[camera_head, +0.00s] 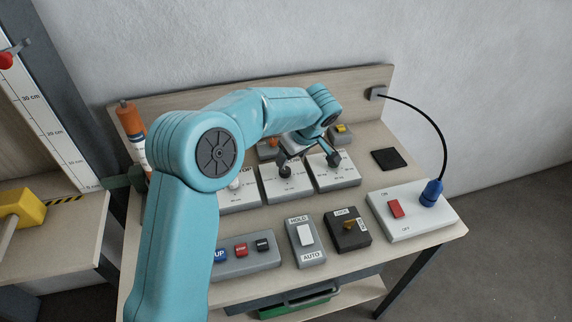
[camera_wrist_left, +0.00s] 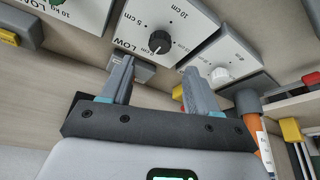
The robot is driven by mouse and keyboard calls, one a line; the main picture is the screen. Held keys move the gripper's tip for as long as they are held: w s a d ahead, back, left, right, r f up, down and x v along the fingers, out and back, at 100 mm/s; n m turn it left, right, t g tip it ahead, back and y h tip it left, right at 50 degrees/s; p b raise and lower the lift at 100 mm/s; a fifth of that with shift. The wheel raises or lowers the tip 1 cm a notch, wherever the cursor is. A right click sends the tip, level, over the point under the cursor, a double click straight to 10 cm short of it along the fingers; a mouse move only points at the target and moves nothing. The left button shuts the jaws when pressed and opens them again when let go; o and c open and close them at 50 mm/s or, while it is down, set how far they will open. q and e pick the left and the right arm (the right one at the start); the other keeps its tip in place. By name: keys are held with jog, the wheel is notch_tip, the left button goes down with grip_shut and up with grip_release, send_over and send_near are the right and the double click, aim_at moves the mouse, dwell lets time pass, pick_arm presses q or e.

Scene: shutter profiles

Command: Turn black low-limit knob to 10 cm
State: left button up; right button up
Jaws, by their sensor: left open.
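The black low-limit knob (camera_wrist_left: 158,42) sits on a white panel (camera_wrist_left: 135,20) marked LOW, 5 cm and 10 cm in the left wrist view. A pale mark shows on the knob, but I cannot tell its exact setting. In the head view the knob (camera_head: 285,170) shows below my gripper on the middle panel. My left gripper (camera_head: 308,157) is over the middle and right panels. In the left wrist view its fingers (camera_wrist_left: 157,80) are apart and empty, with the knob beyond the gap, apparently untouched. My right gripper is not in view.
A panel with a white knob (camera_wrist_left: 219,76) adjoins the black knob's panel. An orange cylinder (camera_head: 131,120) stands at the bench's left. Nearer are a button box (camera_head: 240,262), a HOLD/AUTO switch (camera_head: 306,238), a key switch (camera_head: 347,230) and a red-switch box (camera_head: 412,212).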

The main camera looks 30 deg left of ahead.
aim_at(285, 170)
pick_arm(q)
jog(key=p+x, duration=0.1)
jog(key=x, duration=0.6)
jog(key=shift+w+f, duration=0.1)
jog(key=shift+f, duration=0.2)
jog(key=shift+s+r, duration=0.1)
jog(key=shift+s, duration=0.1)
jog(key=shift+w, duration=0.1)
jog(key=c, duration=1)
